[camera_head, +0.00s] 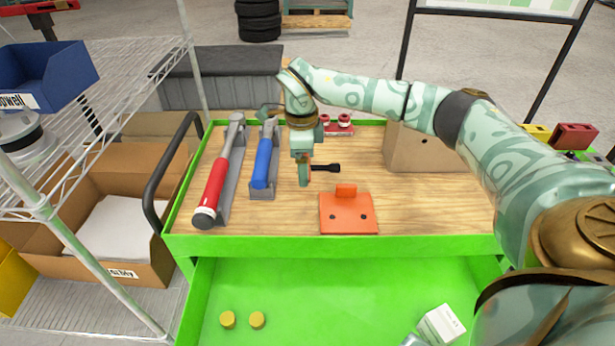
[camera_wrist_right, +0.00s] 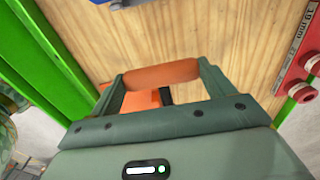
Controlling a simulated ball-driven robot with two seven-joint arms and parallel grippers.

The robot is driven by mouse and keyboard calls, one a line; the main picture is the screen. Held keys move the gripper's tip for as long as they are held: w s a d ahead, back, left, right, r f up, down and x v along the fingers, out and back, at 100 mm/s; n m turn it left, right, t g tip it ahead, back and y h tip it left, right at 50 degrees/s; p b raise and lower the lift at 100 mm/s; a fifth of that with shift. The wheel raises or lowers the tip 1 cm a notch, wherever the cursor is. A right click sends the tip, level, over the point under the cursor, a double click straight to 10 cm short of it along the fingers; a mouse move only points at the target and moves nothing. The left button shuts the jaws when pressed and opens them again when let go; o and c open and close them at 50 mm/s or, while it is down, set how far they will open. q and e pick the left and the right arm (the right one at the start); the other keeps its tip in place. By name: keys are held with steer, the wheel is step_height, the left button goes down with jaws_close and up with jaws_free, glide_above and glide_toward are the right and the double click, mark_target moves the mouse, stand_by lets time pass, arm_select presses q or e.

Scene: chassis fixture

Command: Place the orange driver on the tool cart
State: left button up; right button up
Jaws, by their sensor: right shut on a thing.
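My right gripper (camera_head: 303,178) reaches down over the wooden top of the green tool cart (camera_head: 425,213). It is shut on the orange driver (camera_head: 327,168), whose black tip points right in the head view. In the right wrist view the driver's orange handle (camera_wrist_right: 160,75) lies across between the two fingertips of the gripper (camera_wrist_right: 162,80). The fingers hide part of the handle in the head view. I cannot tell whether the driver touches the wood. My left gripper is not in view.
An orange bracket (camera_head: 347,215) lies just in front of the driver. The wood at right is clear.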

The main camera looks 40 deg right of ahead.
mark_target(310, 185)
steer(key=shift+w+d+f, duration=0.1)
steer(key=shift+d+f, duration=0.25)
steer(key=shift+f, duration=0.15)
steer(key=f+b, duration=0.1)
steer(key=f, duration=0.1)
steer(key=d+f+b, duration=0.1)
steer(key=f+b, duration=0.1)
steer(key=shift+d+f, duration=0.2)
steer(key=shift+f, duration=0.05)
steer(key=shift+w+f, duration=0.1)
steer(key=shift+f, duration=0.15)
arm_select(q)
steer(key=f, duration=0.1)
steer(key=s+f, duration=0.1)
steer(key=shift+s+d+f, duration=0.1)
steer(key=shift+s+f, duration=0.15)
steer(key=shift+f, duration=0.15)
arm_select(e)
steer(key=shift+r, duration=0.3)
steer(key=shift+f, duration=0.15)
steer(key=o, duration=0.9)
steer(key=shift+o, duration=0.2)
